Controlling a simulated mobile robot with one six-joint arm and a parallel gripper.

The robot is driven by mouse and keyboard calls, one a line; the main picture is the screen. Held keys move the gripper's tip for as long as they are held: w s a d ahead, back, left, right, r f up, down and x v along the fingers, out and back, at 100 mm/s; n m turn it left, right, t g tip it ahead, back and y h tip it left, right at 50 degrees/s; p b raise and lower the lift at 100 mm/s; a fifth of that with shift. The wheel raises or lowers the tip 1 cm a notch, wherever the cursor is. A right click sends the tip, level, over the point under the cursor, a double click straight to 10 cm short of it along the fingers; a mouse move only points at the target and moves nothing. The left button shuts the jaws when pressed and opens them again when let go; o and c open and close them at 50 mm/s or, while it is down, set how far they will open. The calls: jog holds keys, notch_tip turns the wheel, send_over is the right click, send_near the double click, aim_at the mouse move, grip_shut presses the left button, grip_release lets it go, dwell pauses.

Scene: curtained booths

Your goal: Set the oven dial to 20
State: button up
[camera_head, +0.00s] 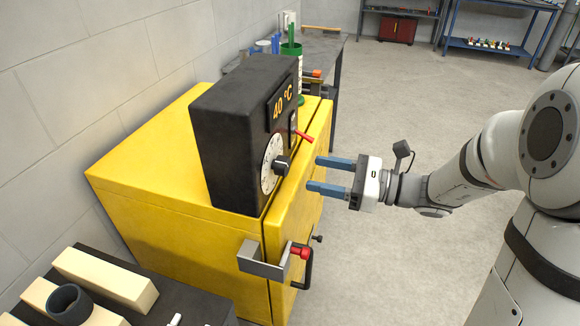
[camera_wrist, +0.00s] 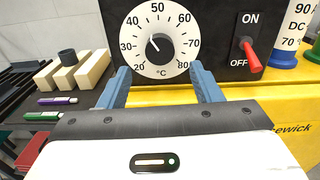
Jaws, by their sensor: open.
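The oven control box (camera_head: 240,130) is black and stands on a yellow cabinet. Its display (camera_head: 282,102) reads 40 °C. The white round dial (camera_head: 272,162) has a black knob (camera_head: 282,165) at its centre. In the wrist view the dial (camera_wrist: 143,31) is marked from 20 at lower left to 80 at lower right. The knob (camera_wrist: 159,46) has its white mark toward upper left, near 40. My gripper (camera_head: 315,174) is open and empty in front of the dial, apart from the knob. Its blue fingers (camera_wrist: 159,70) appear below and on either side of the knob.
A red-tipped ON/OFF switch (camera_wrist: 248,52) sits right of the dial. The yellow cabinet (camera_head: 160,185) has a red-knobbed latch (camera_head: 299,252) and a dark handle below. A dark bench (camera_head: 200,295) with cream blocks stands at front left. The floor right of the cabinet is clear.

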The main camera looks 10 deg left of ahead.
aim_at(288, 167)
jog(key=a, duration=0.7)
jog(key=shift+w+a, duration=0.25)
jog(key=shift+a, duration=0.05)
jog(key=shift+c, duration=0.2)
jog(key=c, duration=0.9)
jog(key=shift+a+r, duration=0.1)
jog(key=shift+c, duration=0.3)
jog(key=shift+b, duration=0.4)
